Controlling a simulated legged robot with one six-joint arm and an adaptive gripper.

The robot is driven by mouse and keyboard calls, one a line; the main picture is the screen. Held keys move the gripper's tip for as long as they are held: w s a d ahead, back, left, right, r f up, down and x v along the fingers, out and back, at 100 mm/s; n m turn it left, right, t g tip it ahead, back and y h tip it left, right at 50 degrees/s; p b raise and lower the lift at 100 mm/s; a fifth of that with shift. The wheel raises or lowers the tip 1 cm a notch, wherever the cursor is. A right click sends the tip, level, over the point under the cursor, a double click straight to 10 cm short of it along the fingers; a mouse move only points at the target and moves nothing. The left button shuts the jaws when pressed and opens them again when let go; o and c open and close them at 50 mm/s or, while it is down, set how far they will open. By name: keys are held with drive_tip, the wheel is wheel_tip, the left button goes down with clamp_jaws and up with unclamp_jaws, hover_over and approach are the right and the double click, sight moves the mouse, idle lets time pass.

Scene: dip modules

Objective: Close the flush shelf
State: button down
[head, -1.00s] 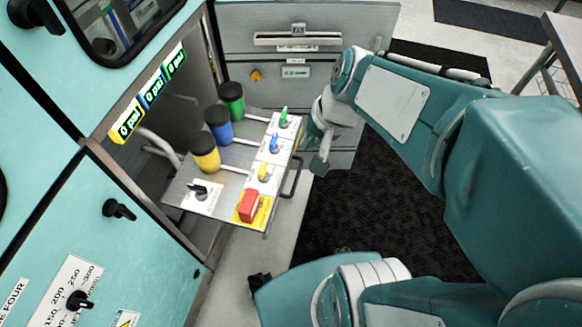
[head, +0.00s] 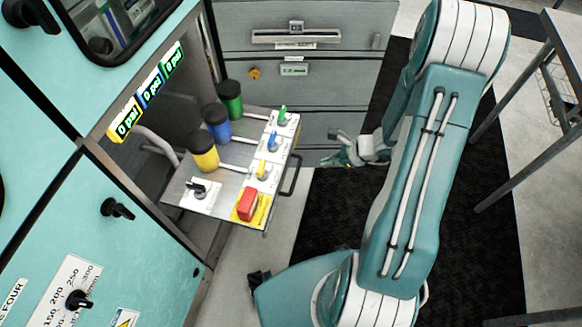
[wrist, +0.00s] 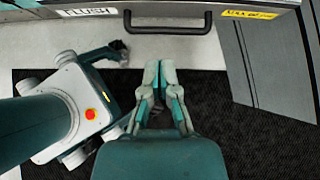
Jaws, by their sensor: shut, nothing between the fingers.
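The flush shelf (head: 228,190) is pulled out of the teal cabinet in the head view. It carries yellow, blue and green capped cylinders, several small valves and a red switch. Its black handle (head: 291,174) is on the front edge. In the wrist view, the shelf front (wrist: 225,8) with a "FLUSH" label is at the top, and the handle (wrist: 167,29) hangs below it. My gripper (head: 335,161) is to the right of the handle, apart from it. In the wrist view my gripper (wrist: 159,66) is shut and empty, its tips pointing toward the handle with a gap between.
A grey drawer cabinet (head: 300,95) stands behind the shelf. A table (head: 540,100) is at the right. The black floor mat (head: 335,215) in front of the shelf is mostly clear. Digital gauges (head: 150,92) hang above the shelf opening.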

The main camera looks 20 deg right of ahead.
drive_tip(key=f, duration=0.1)
approach(284, 171)
drive_tip(key=shift+m, duration=0.3)
drive_tip(key=x, duration=0.6)
drive_tip(key=shift+s+f, duration=0.1)
drive_tip(key=shift+s, duration=0.05)
drive_tip(key=shift+w+a, duration=0.2)
drive_tip(key=shift+a, duration=0.1)
